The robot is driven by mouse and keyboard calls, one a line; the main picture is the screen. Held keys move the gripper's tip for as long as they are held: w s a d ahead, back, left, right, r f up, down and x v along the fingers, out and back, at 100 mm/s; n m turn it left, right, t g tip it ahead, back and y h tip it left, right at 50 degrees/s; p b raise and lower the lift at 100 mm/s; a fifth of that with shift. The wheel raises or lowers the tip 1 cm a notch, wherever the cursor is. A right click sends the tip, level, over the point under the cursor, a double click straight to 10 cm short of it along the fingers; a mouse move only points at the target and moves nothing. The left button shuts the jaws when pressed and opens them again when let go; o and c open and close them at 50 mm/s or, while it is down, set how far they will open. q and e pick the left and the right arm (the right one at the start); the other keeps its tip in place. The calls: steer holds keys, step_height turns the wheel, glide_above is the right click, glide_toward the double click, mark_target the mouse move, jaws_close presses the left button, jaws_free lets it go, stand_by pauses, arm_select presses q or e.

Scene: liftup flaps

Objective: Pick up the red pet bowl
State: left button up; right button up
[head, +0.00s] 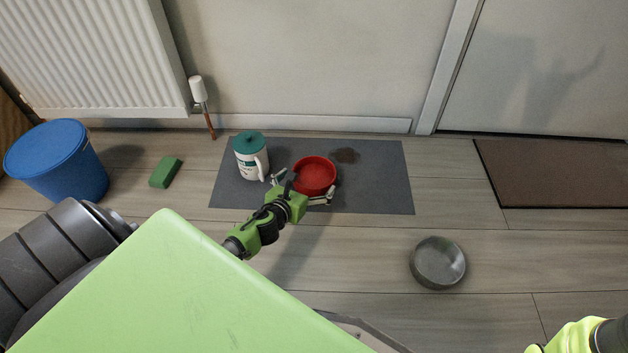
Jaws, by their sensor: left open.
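The red pet bowl (316,174) sits upright on a grey mat (385,190) on the floor, in the middle of the head view. My left gripper (304,185) is open at the near side of the bowl. One finger shows to the left of the bowl and the other at its near right edge. I cannot tell whether either finger touches the bowl. Part of my right arm shows at the bottom right corner, but its gripper fingers are not seen.
A white jug with a teal lid (250,160) stands close left of the gripper. A dark stain (345,155) lies behind the bowl. A grey metal bowl (438,262), green sponge (166,172), blue bin (62,165) and brown doormat (550,172) are around. The radiator (90,55) and wall are behind.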

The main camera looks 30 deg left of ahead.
mark_target(314, 179)
arm_select(q)
steer(key=b+x, duration=0.3)
steer(key=x, duration=0.1)
steer(key=shift+w+f, duration=0.1)
steer(key=shift+w+b, duration=0.3)
steer(key=shift+w, duration=0.15)
steer(key=c, duration=1.1)
